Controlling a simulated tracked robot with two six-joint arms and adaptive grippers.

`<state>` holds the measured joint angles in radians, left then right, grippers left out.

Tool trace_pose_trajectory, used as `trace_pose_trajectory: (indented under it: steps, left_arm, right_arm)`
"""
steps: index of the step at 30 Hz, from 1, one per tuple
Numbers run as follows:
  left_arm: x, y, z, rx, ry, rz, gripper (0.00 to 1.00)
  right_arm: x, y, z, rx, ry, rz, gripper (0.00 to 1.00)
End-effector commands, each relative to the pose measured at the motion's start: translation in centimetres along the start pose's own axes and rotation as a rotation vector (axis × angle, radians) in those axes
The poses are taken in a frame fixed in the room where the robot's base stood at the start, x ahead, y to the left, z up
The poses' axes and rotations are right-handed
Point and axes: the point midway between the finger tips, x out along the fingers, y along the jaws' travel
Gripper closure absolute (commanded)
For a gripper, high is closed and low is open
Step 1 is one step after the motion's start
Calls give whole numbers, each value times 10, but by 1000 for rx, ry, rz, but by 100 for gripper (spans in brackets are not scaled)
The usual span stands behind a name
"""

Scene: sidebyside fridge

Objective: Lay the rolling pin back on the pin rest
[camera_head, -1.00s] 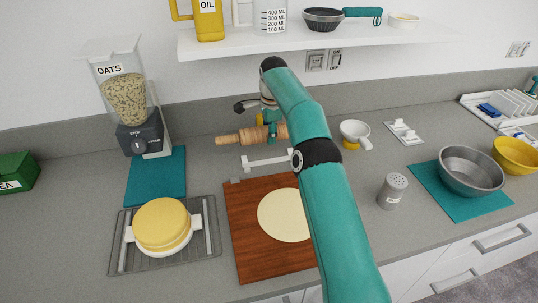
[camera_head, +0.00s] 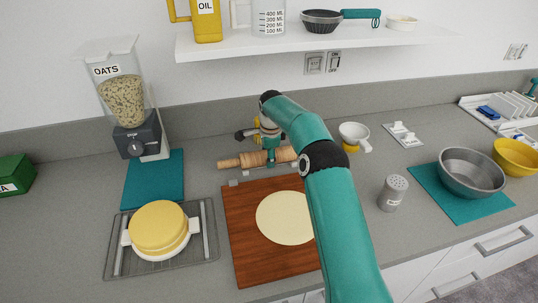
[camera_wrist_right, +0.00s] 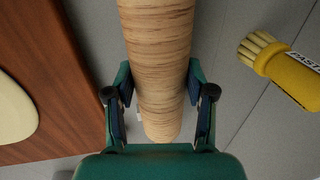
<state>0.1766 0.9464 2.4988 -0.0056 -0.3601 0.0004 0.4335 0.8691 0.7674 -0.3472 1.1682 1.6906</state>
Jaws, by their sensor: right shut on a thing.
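The wooden rolling pin (camera_head: 232,162) lies level behind the cutting board in the head view, at or just over the white pin rest (camera_head: 246,173). The pin hides most of the rest, so I cannot tell whether they touch. My right gripper (camera_head: 270,156) is shut around the pin's barrel from above. In the right wrist view the pin (camera_wrist_right: 158,45) runs between the two fingers of my right gripper (camera_wrist_right: 160,98), one on each side. My left gripper is not in view.
The brown cutting board (camera_head: 240,225) with a round of dough (camera_head: 284,217) lies in front. A yellow pastry brush (camera_wrist_right: 285,70) lies near the pin in the wrist view. The shelf (camera_head: 320,43) is above.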

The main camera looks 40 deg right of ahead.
Motion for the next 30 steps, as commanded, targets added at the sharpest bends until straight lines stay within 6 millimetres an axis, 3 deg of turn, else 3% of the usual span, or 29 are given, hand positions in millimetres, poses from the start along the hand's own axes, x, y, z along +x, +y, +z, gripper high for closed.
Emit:
trace_pose_trajectory:
  steps: [4,5,9,22,30]
  left_arm:
    - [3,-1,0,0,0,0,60]
    - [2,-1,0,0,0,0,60]
    - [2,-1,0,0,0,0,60]
    - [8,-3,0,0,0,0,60]
    - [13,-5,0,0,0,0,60]
  right_arm:
    - [4,0,0,0,0,-3,93]
    - [4,1,0,0,0,0,41]
    - [4,1,0,0,0,0,21]
    - [5,1,0,1,0,-1,21]
    - [-39,-4,-3,3,0,-7,21]
